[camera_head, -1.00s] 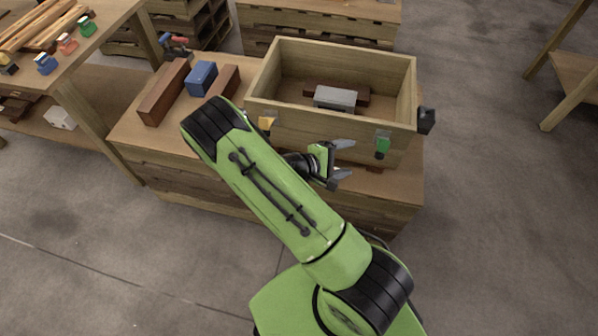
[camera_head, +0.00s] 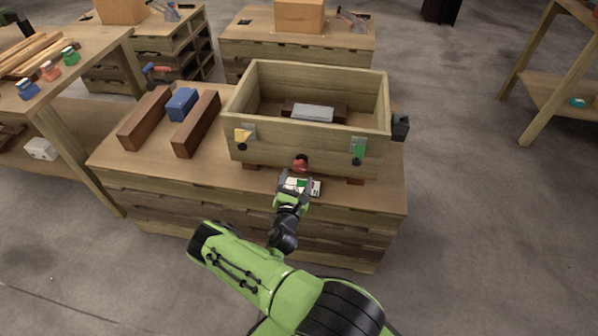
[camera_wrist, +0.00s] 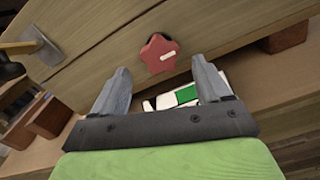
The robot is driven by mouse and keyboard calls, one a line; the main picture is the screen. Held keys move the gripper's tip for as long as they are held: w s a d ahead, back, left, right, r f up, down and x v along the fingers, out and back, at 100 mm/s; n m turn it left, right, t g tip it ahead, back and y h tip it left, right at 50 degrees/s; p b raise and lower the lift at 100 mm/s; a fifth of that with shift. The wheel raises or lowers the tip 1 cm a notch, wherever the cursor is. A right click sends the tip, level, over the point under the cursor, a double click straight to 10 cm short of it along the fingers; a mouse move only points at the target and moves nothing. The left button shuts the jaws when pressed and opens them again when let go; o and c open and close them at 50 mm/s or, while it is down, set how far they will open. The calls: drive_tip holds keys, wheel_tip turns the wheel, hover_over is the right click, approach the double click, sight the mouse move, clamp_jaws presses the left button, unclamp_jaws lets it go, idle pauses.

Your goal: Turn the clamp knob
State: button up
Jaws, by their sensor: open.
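The clamp knob is a red star-shaped knob (camera_head: 300,163) low on the front wall of the wooden box (camera_head: 262,149). In the wrist view the knob (camera_wrist: 158,54) has a pale mark on its face and sits beyond the fingertips, roughly midway between them. My gripper (camera_head: 297,183) is open and empty in front of the knob, apart from it. The two grey fingers of my gripper (camera_wrist: 160,75) show in the wrist view. A white card with a green patch (camera_wrist: 186,96) lies on the bench below the knob, partly hidden by a finger.
Dark red-brown blocks (camera_head: 197,125) and a blue block (camera_head: 181,104) lie left on the bench (camera_head: 130,178).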

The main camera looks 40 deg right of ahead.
sight(299, 170)
drive_tip(key=b+x, duration=0.1)
drive_tip(key=x, duration=0.4)
drive_tip(key=shift+w+d, duration=0.2)
drive_tip(key=shift+d, duration=0.1)
drive_tip(key=c, duration=1)
drive_tip(key=shift+o, duration=0.2)
drive_tip(key=shift+m, duration=0.8)
drive_tip(key=shift+c, duration=0.2)
